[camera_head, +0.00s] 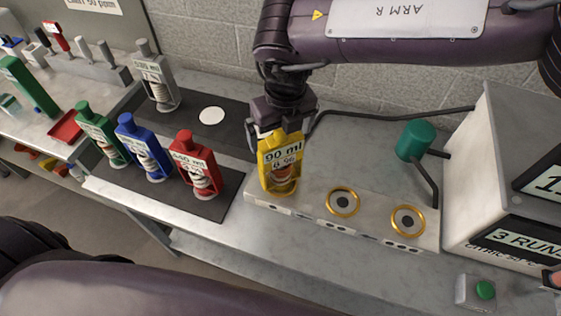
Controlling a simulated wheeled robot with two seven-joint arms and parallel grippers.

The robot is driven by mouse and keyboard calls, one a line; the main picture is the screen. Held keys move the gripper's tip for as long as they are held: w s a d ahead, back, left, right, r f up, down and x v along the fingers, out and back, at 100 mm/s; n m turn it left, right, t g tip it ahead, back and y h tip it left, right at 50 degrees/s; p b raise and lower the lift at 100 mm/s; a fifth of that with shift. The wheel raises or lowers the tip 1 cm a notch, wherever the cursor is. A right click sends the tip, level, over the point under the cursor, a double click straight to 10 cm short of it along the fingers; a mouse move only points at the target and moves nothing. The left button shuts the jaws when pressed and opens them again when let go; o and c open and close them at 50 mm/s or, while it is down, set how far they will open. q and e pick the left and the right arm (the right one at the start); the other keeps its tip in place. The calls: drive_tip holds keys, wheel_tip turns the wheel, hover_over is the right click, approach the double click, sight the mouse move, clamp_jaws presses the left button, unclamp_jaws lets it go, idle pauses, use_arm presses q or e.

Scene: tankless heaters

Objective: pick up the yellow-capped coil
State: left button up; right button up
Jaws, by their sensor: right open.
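The yellow-capped coil (280,163) is a yellow housing with a label reading "90 ml" and a coil in its lower opening. It stands upright at the left end of a pale block (312,203). My right gripper (279,127) points down at the top of the yellow coil, its open fingers beside the cap. I cannot tell whether the fingers touch it. The cap's top is partly hidden by the gripper. My left gripper is out of view.
Two gold-ringed sockets (343,201) on the block are empty. Green (100,133), blue (141,147) and red (195,164) coils stand on a dark mat at left. A grey coil (157,82) and white disc (212,116) are behind. A teal cylinder (415,140) and large box (490,170) are right.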

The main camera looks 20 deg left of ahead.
sight(280, 158)
drive_tip(key=shift+w+a+f, duration=0.1)
drive_tip(key=shift+w+f, duration=0.05)
drive_tip(key=shift+f, duration=0.4)
drive_tip(key=shift+w+f, duration=0.15)
drive_tip(key=shift+f, duration=0.7)
drive_tip(key=c, duration=1.6)
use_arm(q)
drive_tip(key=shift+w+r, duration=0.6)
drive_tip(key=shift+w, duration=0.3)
use_arm(e)
drive_tip(key=shift+r, duration=0.1)
drive_tip(key=shift+w+r, duration=0.1)
